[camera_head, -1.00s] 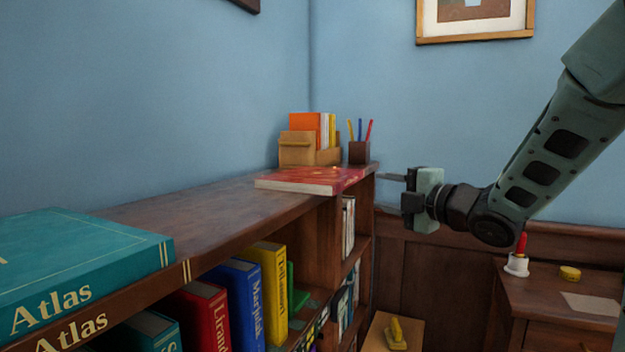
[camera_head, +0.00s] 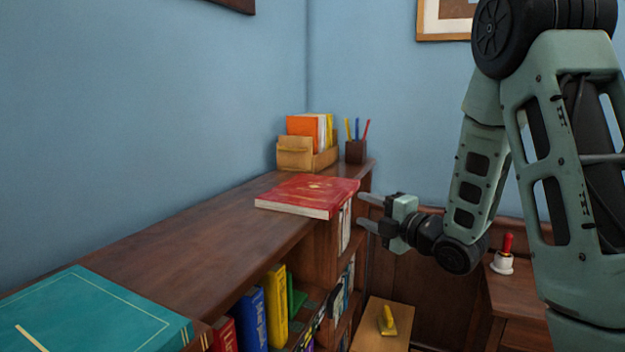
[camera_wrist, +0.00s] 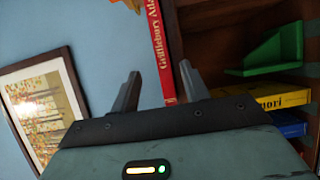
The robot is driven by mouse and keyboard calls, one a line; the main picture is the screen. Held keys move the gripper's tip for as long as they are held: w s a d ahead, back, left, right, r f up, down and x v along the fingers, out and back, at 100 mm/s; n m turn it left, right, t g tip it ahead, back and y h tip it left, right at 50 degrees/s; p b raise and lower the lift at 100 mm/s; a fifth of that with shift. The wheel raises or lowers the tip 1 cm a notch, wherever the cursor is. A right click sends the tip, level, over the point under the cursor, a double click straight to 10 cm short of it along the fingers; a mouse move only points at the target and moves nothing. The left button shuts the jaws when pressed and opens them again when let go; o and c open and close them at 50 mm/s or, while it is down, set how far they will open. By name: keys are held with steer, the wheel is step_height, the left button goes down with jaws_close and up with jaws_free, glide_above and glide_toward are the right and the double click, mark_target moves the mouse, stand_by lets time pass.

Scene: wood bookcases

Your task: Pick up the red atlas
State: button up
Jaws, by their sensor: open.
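The red atlas (camera_head: 308,194) lies flat on top of the bookcase (camera_head: 215,225), toward its far end, with its near corner close to or over the front edge. In the wrist view its red spine (camera_wrist: 160,50) with pale lettering appears upright in the picture, beyond and between the fingers. My gripper (camera_head: 364,213) is open and empty, to the right of the atlas and slightly lower in the head view, with its fingers pointing toward it. In the wrist view my gripper (camera_wrist: 160,85) has its two fingers on either side of the spine's line. A gap to the atlas seems to remain.
A teal atlas (camera_head: 95,315) lies at the near end of the bookcase top. A wooden organizer (camera_head: 295,154) and a pencil cup (camera_head: 356,152) stand behind the red atlas.

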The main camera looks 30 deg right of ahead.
mark_target(344, 200)
steer(key=x, duration=0.3)
steer(key=shift+w+p, duration=0.2)
steer(key=shift+p, duration=0.15)
steer(key=x, duration=0.1)
steer(key=p+x, duration=0.1)
steer(key=x, duration=0.1)
steer(key=p+x, duration=0.1)
steer(key=shift+w+d, duration=0.35)
steer(key=shift+w+a+f+p, duration=0.1)
steer(key=shift+w+p, duration=0.25)
steer(key=shift+w, duration=0.1)
jaws_close()
